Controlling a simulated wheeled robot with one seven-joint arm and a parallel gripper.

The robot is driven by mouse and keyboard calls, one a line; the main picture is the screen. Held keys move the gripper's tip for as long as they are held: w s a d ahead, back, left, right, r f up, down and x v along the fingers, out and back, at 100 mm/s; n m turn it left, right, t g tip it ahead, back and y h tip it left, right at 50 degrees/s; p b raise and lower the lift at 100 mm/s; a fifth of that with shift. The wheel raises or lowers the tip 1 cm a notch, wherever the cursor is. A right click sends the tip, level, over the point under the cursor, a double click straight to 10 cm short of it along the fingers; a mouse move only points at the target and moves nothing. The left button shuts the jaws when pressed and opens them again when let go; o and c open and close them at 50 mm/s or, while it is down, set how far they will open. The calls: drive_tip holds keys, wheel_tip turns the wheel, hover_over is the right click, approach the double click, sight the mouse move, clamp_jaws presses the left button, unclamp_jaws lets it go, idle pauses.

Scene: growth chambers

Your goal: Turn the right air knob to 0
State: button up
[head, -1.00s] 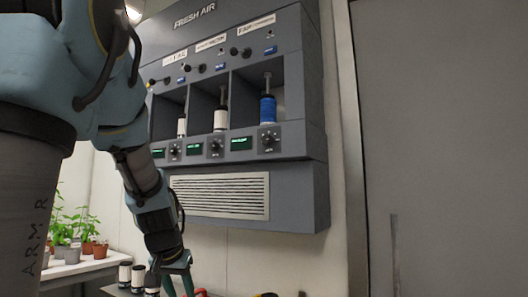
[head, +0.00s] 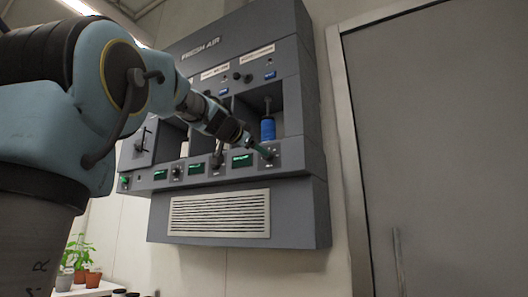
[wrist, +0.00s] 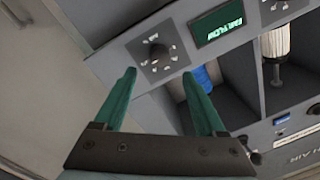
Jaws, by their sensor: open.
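The right air knob (wrist: 158,52) is a small dark knob on a grey dial plate with pale markings, on the front panel of the fresh air unit (head: 232,50). The dial labels and pointer are too small to read surely. My gripper (wrist: 158,76) is open, with its two green fingers spread on either side below the knob in the wrist view, apart from it. The right display (wrist: 219,24) shows green text beside the knob.
Other displays and knobs lie left along the panel. A vent grille (head: 219,214) is below. Potted plants (head: 80,262) stand at lower left.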

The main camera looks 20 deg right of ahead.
drive_tip(key=p+x, duration=0.2)
drive_tip(key=x, duration=0.4)
drive_tip(key=shift+w+d, duration=0.1)
drive_tip(key=shift+w, duration=0.05)
clamp_jaws()
idle(0.4)
